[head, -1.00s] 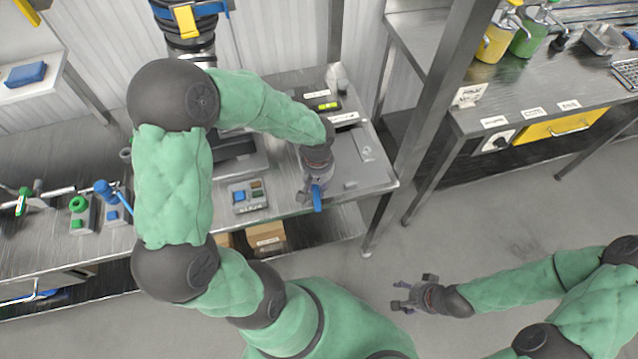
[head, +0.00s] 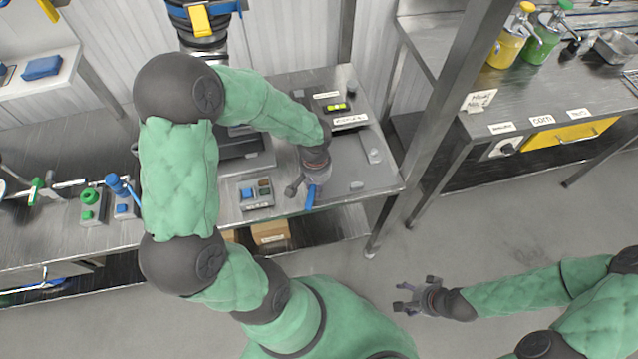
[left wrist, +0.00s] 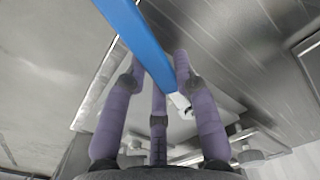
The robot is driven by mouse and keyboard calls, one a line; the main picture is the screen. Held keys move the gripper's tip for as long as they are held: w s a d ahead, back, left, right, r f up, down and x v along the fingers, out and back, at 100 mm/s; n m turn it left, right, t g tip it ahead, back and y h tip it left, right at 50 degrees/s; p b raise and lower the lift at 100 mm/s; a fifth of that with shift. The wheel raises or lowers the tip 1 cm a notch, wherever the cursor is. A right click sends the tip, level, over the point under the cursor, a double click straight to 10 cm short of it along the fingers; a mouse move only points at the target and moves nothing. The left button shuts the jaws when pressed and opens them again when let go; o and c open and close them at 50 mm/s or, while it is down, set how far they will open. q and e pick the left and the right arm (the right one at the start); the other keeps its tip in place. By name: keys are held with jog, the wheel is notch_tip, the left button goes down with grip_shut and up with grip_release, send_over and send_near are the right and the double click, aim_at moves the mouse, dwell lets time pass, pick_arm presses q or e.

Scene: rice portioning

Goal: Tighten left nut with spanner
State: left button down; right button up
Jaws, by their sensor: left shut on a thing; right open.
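My left gripper (head: 309,186) is over the front right part of the metal bench. It is shut on a blue-handled tool, which I take as the spanner (head: 310,199). The blue handle points down toward the bench's front edge. In the left wrist view, the spanner (left wrist: 138,40) runs between my left gripper's fingers (left wrist: 160,95), with a pale metal end near them. I cannot make out the left nut; the gripper and arm may cover it. My right gripper (head: 418,300) is open and empty, above the floor right of the bench.
A grey box with blue, orange and green buttons (head: 255,193) sits left of the left gripper. A metal post (head: 437,120) stands to the right. The floor (head: 480,245) around my right gripper is clear.

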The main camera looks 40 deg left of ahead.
pick_arm(q)
jog(key=shift+s+a, duration=0.1)
jog(key=shift+a, duration=0.05)
jog(key=shift+s+a+m+p, duration=0.25)
jog(key=shift+a+m+p, duration=0.3)
jog(key=shift+m, duration=0.55)
jog(key=shift+a, duration=0.1)
jog(key=shift+s+a+m+p, duration=0.15)
jog(key=shift+a+m+p, duration=0.25)
jog(key=shift+a+m, duration=0.4)
jog(key=shift+d, duration=0.1)
jog(key=shift+w+d+n+b, duration=0.35)
jog(key=shift+d+n+b, duration=0.5)
jog(key=shift+n+b, duration=0.35)
jog(key=shift+w+d+n+b, duration=0.15)
jog(key=shift+d+n+b, duration=0.5)
jog(key=shift+n+b, duration=0.1)
